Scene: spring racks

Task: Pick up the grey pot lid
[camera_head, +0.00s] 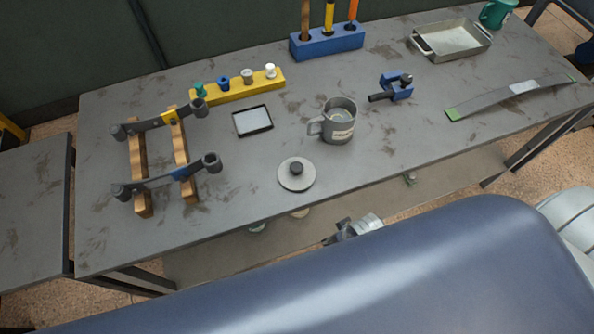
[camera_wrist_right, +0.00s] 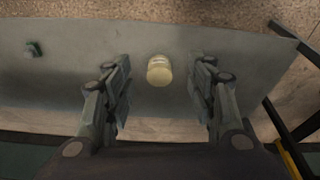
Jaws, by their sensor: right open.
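The grey pot lid (camera_head: 296,174), a flat disc with a dark knob, lies knob up on the grey workbench (camera_head: 240,180) near its front edge. The grey pot (camera_head: 341,128) stands upright behind it to the right, its top open. My right gripper (camera_head: 337,232) is in front of the bench edge, to the right of and nearer than the lid, not touching it. In the right wrist view, its two fingers (camera_wrist_right: 158,85) are apart with nothing held; the lid is not seen there. My left gripper is in neither view.
A wooden rack with dark bars (camera_head: 180,150), a small framed tray (camera_head: 253,121) and a blue clamp (camera_head: 397,88) stand around the lid and pot. A cream jar (camera_wrist_right: 159,70) is on the lower shelf (camera_wrist_right: 220,45). Bench surface around the lid is clear.

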